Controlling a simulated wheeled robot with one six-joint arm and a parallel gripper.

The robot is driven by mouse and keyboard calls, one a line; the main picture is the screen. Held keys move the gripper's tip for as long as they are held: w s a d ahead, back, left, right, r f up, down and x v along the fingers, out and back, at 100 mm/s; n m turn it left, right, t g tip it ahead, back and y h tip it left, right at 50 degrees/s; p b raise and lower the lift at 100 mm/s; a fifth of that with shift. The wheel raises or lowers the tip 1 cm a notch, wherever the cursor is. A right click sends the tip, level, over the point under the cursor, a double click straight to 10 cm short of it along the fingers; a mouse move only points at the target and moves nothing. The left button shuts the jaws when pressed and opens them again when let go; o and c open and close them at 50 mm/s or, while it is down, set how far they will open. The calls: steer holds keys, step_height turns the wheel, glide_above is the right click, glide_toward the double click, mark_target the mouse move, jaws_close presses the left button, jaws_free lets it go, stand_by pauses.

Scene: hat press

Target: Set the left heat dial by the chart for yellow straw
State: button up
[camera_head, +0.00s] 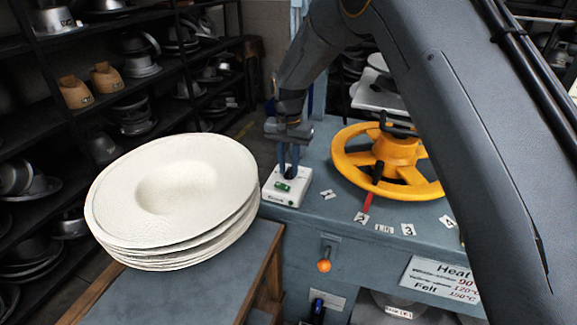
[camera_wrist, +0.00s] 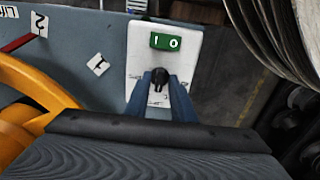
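A white control box (camera_head: 275,199) with a green switch (camera_head: 282,186) stands at the bench's left edge; the switch shows "I O" in the wrist view (camera_wrist: 166,41). A black dial knob (camera_wrist: 158,77) sits on this box. My gripper (camera_head: 288,172) is lowered over the knob, its blue fingers (camera_wrist: 160,88) on either side of it. I cannot tell whether they touch the knob. The dial's scale is too small to read and partly hidden by the fingers. A white heat chart (camera_head: 437,276) hangs on the bench front. It shows "Heat", "Felt" and numbers, partly covered by my arm.
A yellow handwheel (camera_head: 347,160) with a red pointer (camera_head: 367,201) and numbered tags stands right of the box. A stack of cream hats (camera_head: 185,182) is on the left table, close to my gripper. An orange-knobbed lever (camera_head: 324,265) is on the bench front.

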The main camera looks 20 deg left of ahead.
mark_target(289, 169)
steer(key=shift+o, duration=0.3)
step_height(289, 169, up, 8)
steer(key=shift+f+b, duration=0.15)
steer(key=shift+b, duration=0.95)
